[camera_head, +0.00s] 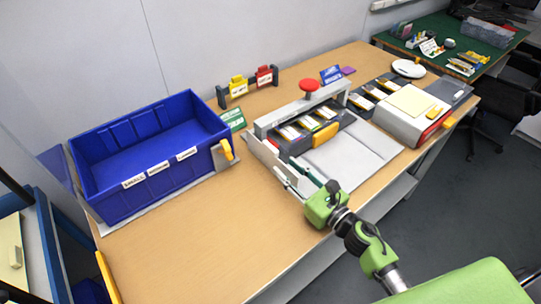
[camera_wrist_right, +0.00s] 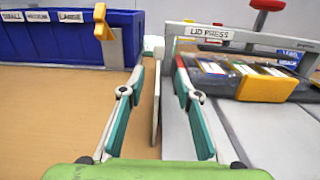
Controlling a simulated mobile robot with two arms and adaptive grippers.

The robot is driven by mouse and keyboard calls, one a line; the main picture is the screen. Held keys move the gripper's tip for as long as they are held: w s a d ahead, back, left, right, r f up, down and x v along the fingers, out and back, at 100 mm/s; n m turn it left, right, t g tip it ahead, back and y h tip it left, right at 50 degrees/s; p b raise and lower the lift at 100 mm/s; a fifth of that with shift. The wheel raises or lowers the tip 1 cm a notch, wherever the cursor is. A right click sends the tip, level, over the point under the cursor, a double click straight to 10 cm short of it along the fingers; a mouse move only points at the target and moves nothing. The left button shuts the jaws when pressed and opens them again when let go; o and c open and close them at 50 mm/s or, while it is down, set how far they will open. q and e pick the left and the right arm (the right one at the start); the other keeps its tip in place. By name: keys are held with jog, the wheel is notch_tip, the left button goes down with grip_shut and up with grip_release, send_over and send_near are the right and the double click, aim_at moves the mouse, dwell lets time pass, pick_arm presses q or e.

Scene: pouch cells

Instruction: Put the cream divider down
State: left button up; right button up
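A pale, whitish upright panel (camera_head: 264,160), which may be the cream divider, stands along the left side of the lid press. In the right wrist view a thin pale panel (camera_wrist_right: 156,112) shows edge-on, with a small white block (camera_wrist_right: 153,46) at its upper end. My right gripper (camera_head: 297,179) reaches in from the lower right at the press's front left corner. Its fingers (camera_wrist_right: 160,62) are apart, on either side of the panel and block; a gap shows at the right finger. Another cream panel with a knob (camera_head: 12,240) lies at the far left. My left gripper is out of view.
A blue bin (camera_head: 148,180) stands to the left. Bare tabletop (camera_head: 200,245) lies in front of the bin.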

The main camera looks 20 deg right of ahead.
aim_at(277, 157)
jog(key=x, duration=0.1)
jog(key=p+x, duration=0.1)
jog(key=x, duration=0.1)
jog(key=r+p+x, duration=0.1)
jog(key=x, duration=0.1)
jog(key=shift+a, duration=0.15)
jog(key=shift+w+a+f, duration=0.1)
jog(key=shift+w+f, duration=0.05)
jog(key=shift+w, duration=0.05)
grip_shut()
